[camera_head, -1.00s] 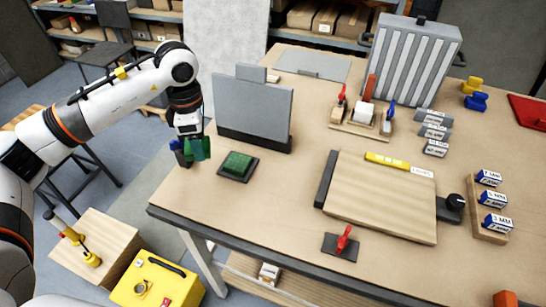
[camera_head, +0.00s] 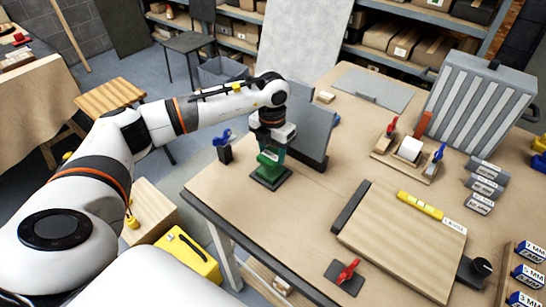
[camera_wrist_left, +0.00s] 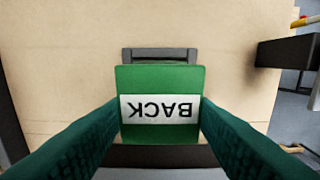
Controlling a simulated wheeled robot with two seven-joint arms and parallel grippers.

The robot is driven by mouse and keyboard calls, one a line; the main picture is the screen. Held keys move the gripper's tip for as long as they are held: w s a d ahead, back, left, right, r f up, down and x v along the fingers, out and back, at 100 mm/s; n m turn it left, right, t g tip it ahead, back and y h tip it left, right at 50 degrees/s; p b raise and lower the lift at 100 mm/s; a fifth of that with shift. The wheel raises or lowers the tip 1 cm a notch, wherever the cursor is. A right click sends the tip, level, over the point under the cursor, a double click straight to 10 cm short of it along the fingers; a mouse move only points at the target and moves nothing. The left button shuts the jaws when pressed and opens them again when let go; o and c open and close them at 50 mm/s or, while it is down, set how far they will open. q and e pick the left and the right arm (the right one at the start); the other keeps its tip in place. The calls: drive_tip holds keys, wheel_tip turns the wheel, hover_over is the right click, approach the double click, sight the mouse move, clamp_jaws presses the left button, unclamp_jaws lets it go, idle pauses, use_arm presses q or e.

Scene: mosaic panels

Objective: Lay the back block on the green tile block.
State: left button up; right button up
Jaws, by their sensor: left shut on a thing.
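The back block (camera_wrist_left: 160,85) is green with a white label reading BACK, upside down in the left wrist view. My left gripper (camera_head: 270,155) is shut on it, with a dark green finger on each side. In the head view the block is upright, directly over the green tile block (camera_head: 271,184), whose dark square base shows around it. The held block and the gripper hide most of the tile's green top. I cannot tell whether the two blocks touch. My right gripper is not in view.
A grey upright panel (camera_head: 312,130) stands close behind and right of the gripper. A blue-handled tool in a black holder (camera_head: 225,155) stands left, near the table edge. A wooden board (camera_head: 400,240) lies to the right. Bare tabletop (camera_head: 290,215) is in front.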

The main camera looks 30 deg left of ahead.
sight(272, 154)
use_arm(q)
wheel_tip(272, 154, down, 3)
drive_tip(key=shift+f+p, duration=0.1)
drive_tip(key=shift+p, duration=0.45)
drive_tip(key=shift+f, duration=0.15)
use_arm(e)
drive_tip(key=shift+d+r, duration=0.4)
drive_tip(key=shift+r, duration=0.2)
use_arm(q)
drive_tip(key=shift+f, duration=0.15)
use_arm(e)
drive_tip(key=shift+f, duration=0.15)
use_arm(q)
drive_tip(key=o, duration=1)
drive_tip(key=shift+c, duration=0.2)
